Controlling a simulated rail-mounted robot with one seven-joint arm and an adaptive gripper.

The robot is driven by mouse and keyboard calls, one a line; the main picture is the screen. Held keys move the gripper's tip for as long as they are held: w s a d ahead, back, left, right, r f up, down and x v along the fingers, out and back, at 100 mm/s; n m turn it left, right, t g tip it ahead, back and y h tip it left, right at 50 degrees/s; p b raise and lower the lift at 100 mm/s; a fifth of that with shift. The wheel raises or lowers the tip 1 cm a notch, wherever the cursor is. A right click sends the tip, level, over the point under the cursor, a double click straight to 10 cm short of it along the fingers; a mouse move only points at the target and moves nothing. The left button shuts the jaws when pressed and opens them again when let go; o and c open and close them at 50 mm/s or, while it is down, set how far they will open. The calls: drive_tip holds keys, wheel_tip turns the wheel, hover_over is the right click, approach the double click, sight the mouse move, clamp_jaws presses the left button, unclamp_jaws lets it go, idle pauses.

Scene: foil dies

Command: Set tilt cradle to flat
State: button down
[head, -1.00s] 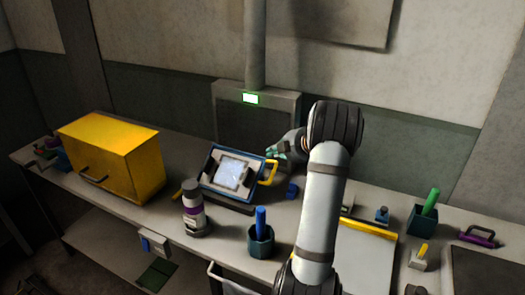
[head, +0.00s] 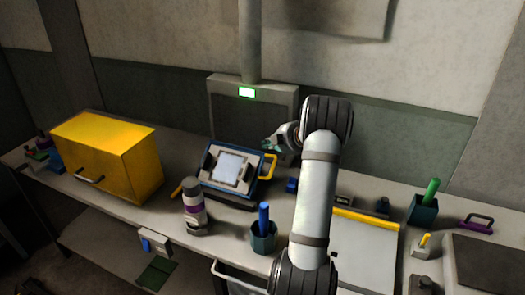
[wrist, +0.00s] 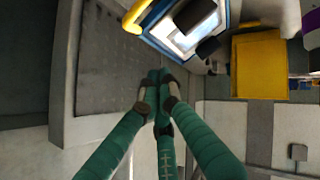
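The tilt cradle (head: 204,184) has a blue frame around a pale plate and stands tilted on the bench. Its yellow handle (head: 271,165) sticks out on the right side. The cradle (wrist: 157,14) also shows at the top of the wrist view, with a yellow handle end (wrist: 133,18). My gripper (head: 269,144) is just behind and above that handle, apart from it as far as I can see. In the wrist view its teal fingers (wrist: 158,76) come together at the tips with nothing visible between them. My arm hides part of the bench to the right.
A yellow box (head: 120,160) stands left of the cradle. A bottle (head: 194,208) and a teal cup (head: 263,238) with a blue stick are in front. A grey wall unit (head: 280,115) with a green light is behind. A yellow-edged board (head: 365,255) lies right of my arm.

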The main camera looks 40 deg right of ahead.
sight(256, 152)
drive_tip(key=x, duration=0.6)
drive_tip(key=shift+p, duration=0.35)
drive_tip(key=shift+w+d+f+p, duration=0.2)
drive_tip(key=shift+d+f, duration=0.3)
drive_tip(key=shift+f, duration=0.3)
drive_tip(key=shift+w+d+f+p, duration=0.25)
drive_tip(key=shift+d+f, duration=0.3)
drive_tip(key=shift+f, duration=0.3)
drive_tip(key=shift+w+f, duration=0.1)
drive_tip(key=shift+w, duration=0.05)
